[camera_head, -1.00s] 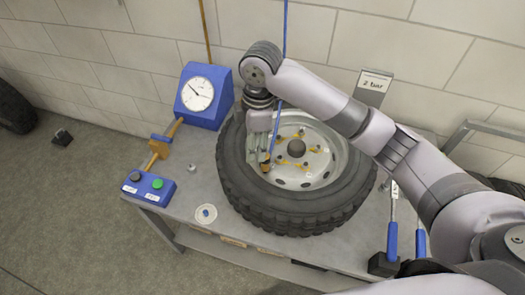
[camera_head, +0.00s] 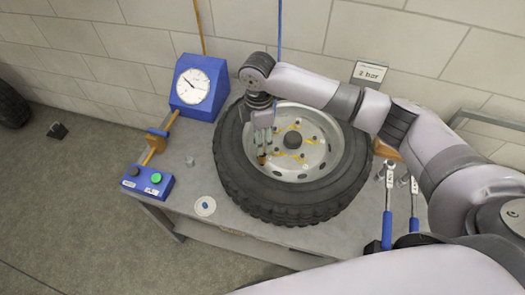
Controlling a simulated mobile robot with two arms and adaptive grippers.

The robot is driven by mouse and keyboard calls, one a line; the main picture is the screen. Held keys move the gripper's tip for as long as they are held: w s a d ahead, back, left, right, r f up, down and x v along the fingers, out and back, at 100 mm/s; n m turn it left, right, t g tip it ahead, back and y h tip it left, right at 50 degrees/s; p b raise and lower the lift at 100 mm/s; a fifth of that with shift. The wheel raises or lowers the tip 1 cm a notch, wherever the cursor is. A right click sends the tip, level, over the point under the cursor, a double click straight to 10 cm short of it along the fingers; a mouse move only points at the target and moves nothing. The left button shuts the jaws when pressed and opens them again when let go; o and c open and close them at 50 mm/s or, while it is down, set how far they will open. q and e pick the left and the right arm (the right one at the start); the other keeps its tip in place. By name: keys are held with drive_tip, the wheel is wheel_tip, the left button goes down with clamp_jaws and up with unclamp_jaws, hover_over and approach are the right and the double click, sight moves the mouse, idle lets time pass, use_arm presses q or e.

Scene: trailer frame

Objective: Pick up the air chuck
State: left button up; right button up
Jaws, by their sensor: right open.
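My right gripper (camera_head: 262,149) points down over the left part of the wheel rim (camera_head: 312,171), its fingers open. A small brass-coloured piece (camera_head: 262,159) shows at the fingertips; it may be the air chuck, but it is too small and covered to be sure. A thin blue hose (camera_head: 280,28) comes down from above and passes behind my right arm. The wheel's black tyre (camera_head: 262,194) lies flat on the grey bench (camera_head: 185,190). My left gripper is out of view.
A blue gauge box (camera_head: 216,85) stands behind left of the tyre. A blue button box (camera_head: 147,182) is at the bench's left edge. A white disc (camera_head: 205,206) lies before the tyre. A "2 bar" sign (camera_head: 370,72) is behind.

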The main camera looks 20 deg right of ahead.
drive_tip(key=f, duration=0.1)
drive_tip(key=f+p, duration=0.1)
drive_tip(key=f, duration=0.1)
drive_tip(key=f+p, duration=0.1)
drive_tip(key=f, duration=0.1)
drive_tip(key=shift+s+d+f, duration=0.2)
drive_tip(key=shift+s+d, duration=0.05)
drive_tip(key=shift+d, duration=0.05)
drive_tip(key=shift+f, duration=0.2)
drive_tip(key=shift+c, duration=0.5)
clamp_jaws()
